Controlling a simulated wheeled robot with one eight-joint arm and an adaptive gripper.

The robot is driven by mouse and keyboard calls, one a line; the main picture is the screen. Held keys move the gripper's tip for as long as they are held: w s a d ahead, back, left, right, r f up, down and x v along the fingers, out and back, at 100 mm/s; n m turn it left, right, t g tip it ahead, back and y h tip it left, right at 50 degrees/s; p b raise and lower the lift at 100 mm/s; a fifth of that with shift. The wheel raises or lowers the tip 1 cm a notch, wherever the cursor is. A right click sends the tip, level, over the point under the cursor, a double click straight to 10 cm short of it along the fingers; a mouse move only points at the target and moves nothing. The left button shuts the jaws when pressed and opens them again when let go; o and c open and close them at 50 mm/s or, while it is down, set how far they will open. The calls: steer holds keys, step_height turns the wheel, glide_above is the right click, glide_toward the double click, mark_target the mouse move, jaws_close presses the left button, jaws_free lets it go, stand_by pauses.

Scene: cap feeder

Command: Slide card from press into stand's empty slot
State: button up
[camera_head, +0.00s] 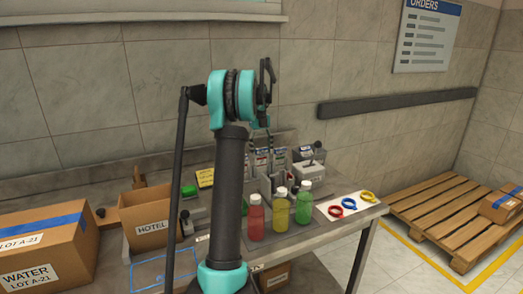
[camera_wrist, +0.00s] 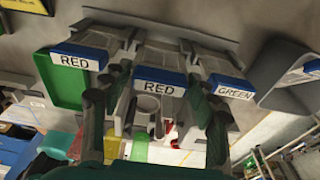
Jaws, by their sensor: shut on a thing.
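My gripper (camera_head: 262,148) reaches down at the back of the table. In the wrist view its fingers (camera_wrist: 161,78) stand on either side of the middle card, labelled RED (camera_wrist: 160,90), and are shut on it. A second RED card (camera_wrist: 77,62) is on its left and a GREEN card (camera_wrist: 231,93) on its right, both in the grey stand (camera_wrist: 190,40). In the head view the cards (camera_head: 281,155) show as a small row, partly hidden by the fingers. I cannot tell for sure which device is the press, or how deep the held card sits.
Red (camera_head: 255,218), yellow (camera_head: 279,211) and green (camera_head: 303,208) bottles stand in front of the stand. A white sheet with coloured rings (camera_head: 349,205) lies at right. A HOTEL box (camera_head: 150,222) is at left. A grey holder (camera_wrist: 282,72) stands close by the GREEN card.

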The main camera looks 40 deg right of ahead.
steer(key=shift+f, duration=0.6)
steer(key=o, duration=1.1)
steer(key=shift+c, duration=0.2)
steer(key=c, duration=0.4)
steer(key=shift+o, duration=0.2)
steer(key=shift+r, duration=0.15)
steer(key=shift+r, duration=5.4)
